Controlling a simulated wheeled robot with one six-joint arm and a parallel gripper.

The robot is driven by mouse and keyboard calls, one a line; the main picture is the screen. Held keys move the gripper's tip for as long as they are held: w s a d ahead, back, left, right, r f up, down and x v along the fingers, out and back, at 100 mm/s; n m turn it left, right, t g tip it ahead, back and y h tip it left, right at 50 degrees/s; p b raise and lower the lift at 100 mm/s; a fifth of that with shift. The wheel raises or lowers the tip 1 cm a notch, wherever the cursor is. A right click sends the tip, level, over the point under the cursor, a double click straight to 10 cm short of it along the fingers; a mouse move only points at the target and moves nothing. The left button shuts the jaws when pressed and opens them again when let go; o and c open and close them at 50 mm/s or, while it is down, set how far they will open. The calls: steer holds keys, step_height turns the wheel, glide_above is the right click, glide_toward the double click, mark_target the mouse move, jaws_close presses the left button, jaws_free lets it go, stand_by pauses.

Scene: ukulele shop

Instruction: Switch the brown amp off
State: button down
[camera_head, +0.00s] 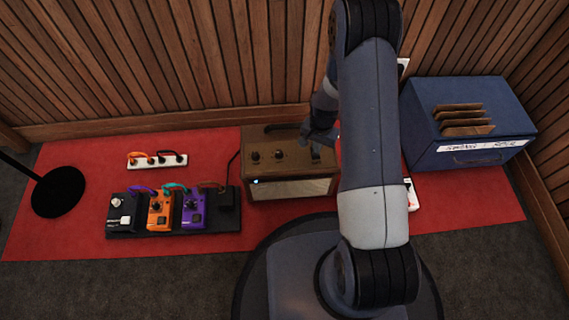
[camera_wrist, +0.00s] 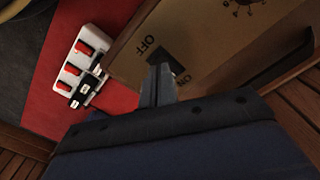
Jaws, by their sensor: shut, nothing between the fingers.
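The brown amp (camera_head: 290,162) stands on the red mat, with knobs on its top panel and a small lit cyan light on its front. My gripper (camera_head: 318,143) is shut and empty, over the right part of the amp's top. In the wrist view the closed fingertips (camera_wrist: 160,72) are right at the dark switch (camera_wrist: 176,68) on the amp's top panel (camera_wrist: 205,45). The words OFF and ON are printed beside the switch. The fingers partly cover the switch, so I cannot tell its position or whether they touch it.
A pedalboard (camera_head: 170,222) with several pedals and a white power strip (camera_head: 158,161) lie left of the amp. A blue box (camera_head: 470,125) with brown envelopes stands at the right. Another white strip with red switches (camera_wrist: 84,58) lies beside the amp. A wooden wall is behind.

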steer(key=shift+f+b, duration=0.75)
steer(key=shift+f, duration=0.2)
stand_by(0.8)
steer(key=shift+r, duration=0.15)
steer(key=shift+r+p, duration=2.4)
steer(key=shift+r, duration=1.05)
steer(key=shift+f, duration=0.2)
step_height(320, 180, down, 7)
steer(key=b, duration=0.5)
steer(key=shift+r, duration=0.2)
